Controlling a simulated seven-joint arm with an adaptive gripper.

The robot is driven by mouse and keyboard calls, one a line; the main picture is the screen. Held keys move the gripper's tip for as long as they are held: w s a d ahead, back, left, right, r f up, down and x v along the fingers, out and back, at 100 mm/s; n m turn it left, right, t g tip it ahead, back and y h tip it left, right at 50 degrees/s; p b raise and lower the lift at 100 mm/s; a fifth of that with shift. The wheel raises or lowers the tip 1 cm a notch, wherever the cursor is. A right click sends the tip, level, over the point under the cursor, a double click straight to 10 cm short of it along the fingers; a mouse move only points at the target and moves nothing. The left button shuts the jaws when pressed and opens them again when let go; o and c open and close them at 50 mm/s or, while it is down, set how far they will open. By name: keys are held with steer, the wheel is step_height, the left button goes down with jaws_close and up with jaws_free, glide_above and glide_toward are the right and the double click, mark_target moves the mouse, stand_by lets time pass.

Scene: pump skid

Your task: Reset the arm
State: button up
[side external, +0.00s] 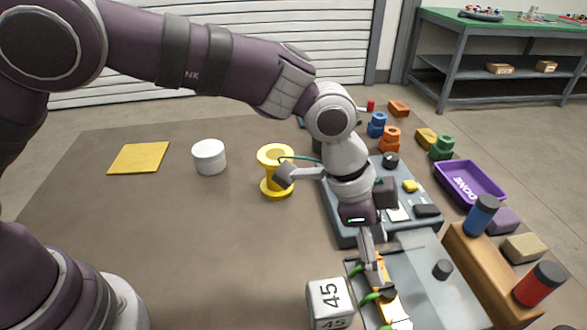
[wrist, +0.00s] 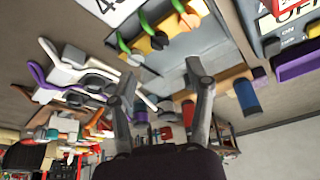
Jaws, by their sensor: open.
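My arm reaches over the table from the left. My gripper (side external: 371,258) points down at the table's front right, above or beside a grey tray (side external: 432,270) with orange and white parts and green cables; I cannot tell whether it touches them. In the wrist view, the two fingers of my gripper (wrist: 160,84) stand well apart with nothing held between them. Past the fingertips are green loops (wrist: 124,42) on orange parts and a row of white and purple tools (wrist: 72,70).
A white cube marked 45 (side external: 328,303) stands close left of my gripper. A wooden block (side external: 480,262) with blue and red cylinders stands right. A yellow spool (side external: 275,186), white cylinder (side external: 209,157) and purple DONE bin (side external: 470,184) stand farther back. The table's left front is clear.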

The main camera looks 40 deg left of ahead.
steer(key=shift+s+a+r, duration=0.1)
steer(key=shift+a+r, duration=0.15)
steer(key=shift+r, duration=0.4)
